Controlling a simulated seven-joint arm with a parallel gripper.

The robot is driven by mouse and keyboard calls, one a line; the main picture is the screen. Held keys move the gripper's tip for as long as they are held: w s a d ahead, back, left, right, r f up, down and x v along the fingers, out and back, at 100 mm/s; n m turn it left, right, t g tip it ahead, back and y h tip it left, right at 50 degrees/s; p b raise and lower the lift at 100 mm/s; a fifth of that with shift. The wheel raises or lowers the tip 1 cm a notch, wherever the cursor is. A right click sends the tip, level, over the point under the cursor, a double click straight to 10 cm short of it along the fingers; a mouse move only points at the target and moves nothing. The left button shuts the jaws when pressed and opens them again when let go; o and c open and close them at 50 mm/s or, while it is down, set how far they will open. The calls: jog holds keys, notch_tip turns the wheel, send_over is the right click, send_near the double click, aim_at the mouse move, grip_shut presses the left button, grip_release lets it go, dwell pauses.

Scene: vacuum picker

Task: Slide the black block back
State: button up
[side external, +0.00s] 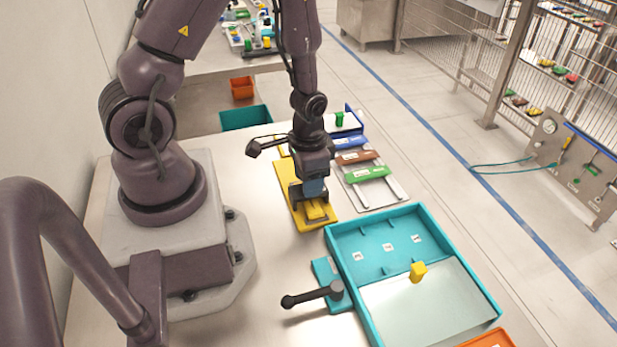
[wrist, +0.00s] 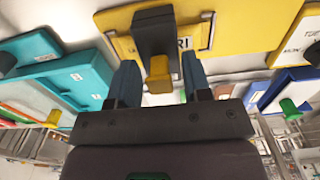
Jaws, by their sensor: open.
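The black block (wrist: 153,30) lies on the yellow board (wrist: 228,32) in the wrist view, with a yellow knob (wrist: 158,70) on it. My gripper (wrist: 160,78) is open, its two blue fingers on either side of the knob with gaps showing. In the side view, my gripper (side external: 312,192) is low over the near part of the yellow board (side external: 298,216). The yellow knob (side external: 316,211) shows just below the fingers. My gripper hides most of the block there. I cannot tell whether the fingers touch anything.
A teal tray (side external: 345,290) with a sliding grey cover (side external: 430,315) and yellow knob stands at the front right. A black handle (side external: 310,297) sits beside it. A rack with blue, brown and green (side external: 367,174) bars is right of the board. Bare table lies to the left.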

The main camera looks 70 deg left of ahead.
grip_shut()
jog(key=a, duration=1.3)
jog(key=shift+a, duration=0.1)
grip_release()
notch_tip(320, 180, up, 13)
dwell(0.3)
dwell(0.4)
